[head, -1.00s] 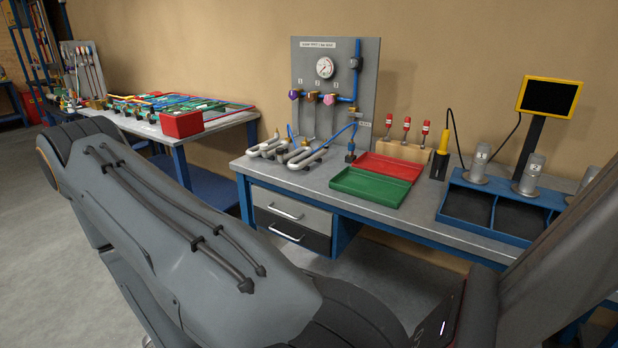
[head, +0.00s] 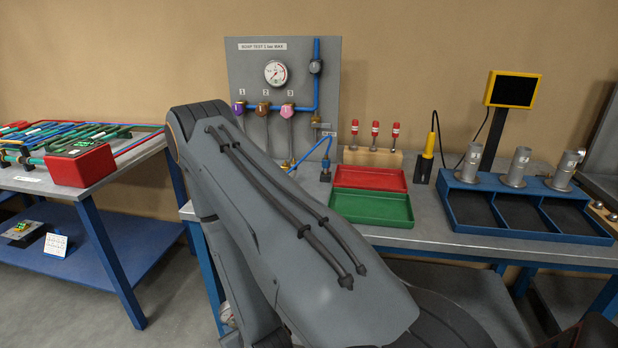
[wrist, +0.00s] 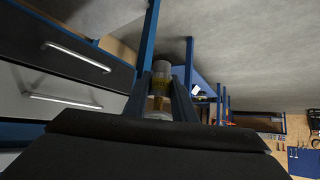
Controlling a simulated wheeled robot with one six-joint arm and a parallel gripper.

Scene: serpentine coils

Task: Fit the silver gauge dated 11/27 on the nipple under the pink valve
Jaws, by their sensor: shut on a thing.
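The pink valve (head: 288,109) is the right one of three valves on the grey test board (head: 243,70). A pipe runs down below it to a brass fitting (head: 288,163) close to my arm's edge; I cannot make out the nipple's end clearly. My gripper (wrist: 162,98) shows only in the wrist view, its two dark fingers shut on a silver cylinder with a yellowish band (wrist: 161,75). No date can be read on it, so I cannot confirm it is the 11/27 gauge. The gripper itself is hidden in the head view.
My arm covers the left part of the bench. Red (head: 370,178) and green (head: 372,208) trays lie right of it. A blue tray (head: 530,228) with silver cylinders (head: 517,167) stands further right. In the wrist view, drawers (wrist: 70,65) are at left.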

